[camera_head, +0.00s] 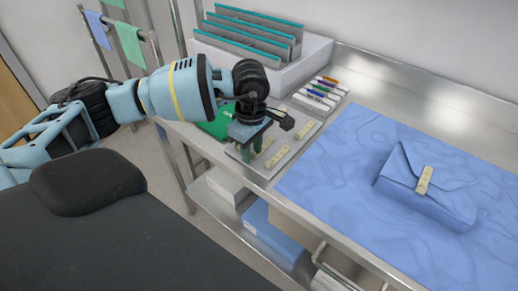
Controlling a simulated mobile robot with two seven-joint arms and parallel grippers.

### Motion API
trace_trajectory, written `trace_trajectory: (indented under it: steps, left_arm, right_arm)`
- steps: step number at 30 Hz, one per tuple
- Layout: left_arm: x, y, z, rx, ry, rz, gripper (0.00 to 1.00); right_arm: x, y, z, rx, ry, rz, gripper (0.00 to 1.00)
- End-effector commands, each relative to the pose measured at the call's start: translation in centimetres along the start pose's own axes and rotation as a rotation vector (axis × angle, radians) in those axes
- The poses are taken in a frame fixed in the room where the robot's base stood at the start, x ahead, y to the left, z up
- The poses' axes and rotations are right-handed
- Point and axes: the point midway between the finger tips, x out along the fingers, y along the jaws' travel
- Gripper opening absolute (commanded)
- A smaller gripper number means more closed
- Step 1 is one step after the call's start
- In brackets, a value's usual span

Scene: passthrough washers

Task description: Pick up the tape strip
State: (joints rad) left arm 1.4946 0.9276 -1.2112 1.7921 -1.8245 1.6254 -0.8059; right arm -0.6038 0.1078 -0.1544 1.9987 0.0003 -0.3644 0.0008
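Several cream tape strips, one of them a strip (277,157), lie on a pale tray (296,146) at the left end of the steel table. Another tape strip (424,180) lies on the front of a blue wrapped package (408,187). My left gripper (253,149) points down over the left part of the tray, close to the strips. Its two greenish fingers look apart, with nothing visible held between them. The gripper body hides part of the tray. My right gripper does not show.
A blue wrap sheet (335,170) covers the table's middle and right. A box of markers (320,95) and a rack with grey dividers (250,38) stand behind the tray. A green item (216,125) lies left of the gripper. Boxes fill the lower shelf.

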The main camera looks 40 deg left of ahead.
Motion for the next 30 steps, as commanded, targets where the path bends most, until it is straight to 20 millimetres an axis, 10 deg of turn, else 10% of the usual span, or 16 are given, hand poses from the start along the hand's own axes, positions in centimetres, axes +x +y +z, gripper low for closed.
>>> trace_trajectory:
  steps: [10,30]
  left_arm:
    - [-0.1,0.0,0.0,0.000,0.000,0.000,0.00]
    - [-1.5,0.1,0.0,0.001,-0.001,0.002,0.00]
  right_arm:
    - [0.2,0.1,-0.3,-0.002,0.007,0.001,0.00]
    - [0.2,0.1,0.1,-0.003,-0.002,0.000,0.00]
